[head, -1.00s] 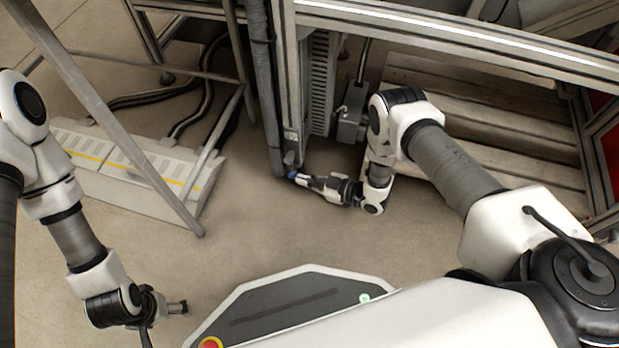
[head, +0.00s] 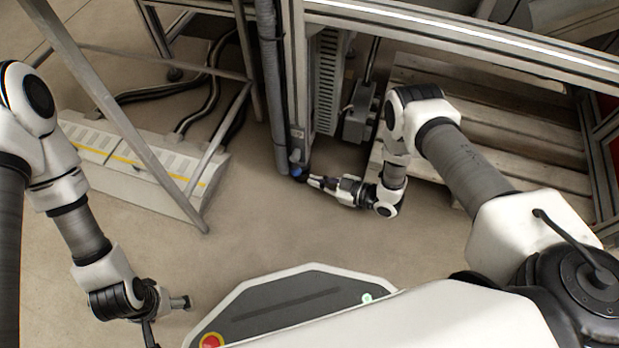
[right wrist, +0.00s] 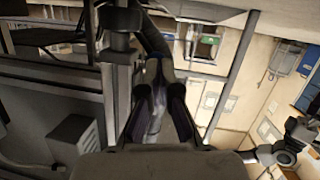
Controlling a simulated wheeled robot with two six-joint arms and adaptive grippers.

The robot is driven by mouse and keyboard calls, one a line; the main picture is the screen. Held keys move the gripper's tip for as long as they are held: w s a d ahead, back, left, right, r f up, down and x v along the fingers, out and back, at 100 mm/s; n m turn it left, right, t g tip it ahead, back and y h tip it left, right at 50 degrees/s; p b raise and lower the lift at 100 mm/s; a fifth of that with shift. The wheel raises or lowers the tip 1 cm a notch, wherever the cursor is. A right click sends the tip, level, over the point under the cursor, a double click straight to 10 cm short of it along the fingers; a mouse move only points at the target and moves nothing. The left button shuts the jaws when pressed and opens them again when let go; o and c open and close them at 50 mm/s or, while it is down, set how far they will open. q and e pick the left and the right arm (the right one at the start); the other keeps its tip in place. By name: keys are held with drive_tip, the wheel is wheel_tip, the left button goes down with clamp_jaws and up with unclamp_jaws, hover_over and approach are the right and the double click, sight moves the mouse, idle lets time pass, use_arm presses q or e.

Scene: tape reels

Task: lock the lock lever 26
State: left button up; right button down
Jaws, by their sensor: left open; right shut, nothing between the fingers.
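A small blue part (head: 297,171) shows at the foot of the upright post, low near the floor; I cannot tell whether it is lock lever 26, and no number is readable. My right gripper (head: 311,181) is shut and empty, with its tips just right of the blue part. I cannot tell whether they touch it. In the right wrist view the right gripper's fingers (right wrist: 160,75) point up the picture, close beside dark frame parts; no lever is clearly visible there. My left gripper (head: 184,302) is open and empty, low at the left, far from the post.
The upright post (head: 297,90) belongs to a metal frame. A grey box (head: 359,115) stands right of it, before a wooden pallet (head: 490,130). A white panel unit with yellow stripe (head: 140,175) and a slanted bar (head: 125,120) are at the left. The floor (head: 250,230) between is clear.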

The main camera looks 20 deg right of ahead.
drive_tip(key=v, duration=0.9)
drive_tip(key=shift+s, duration=0.1)
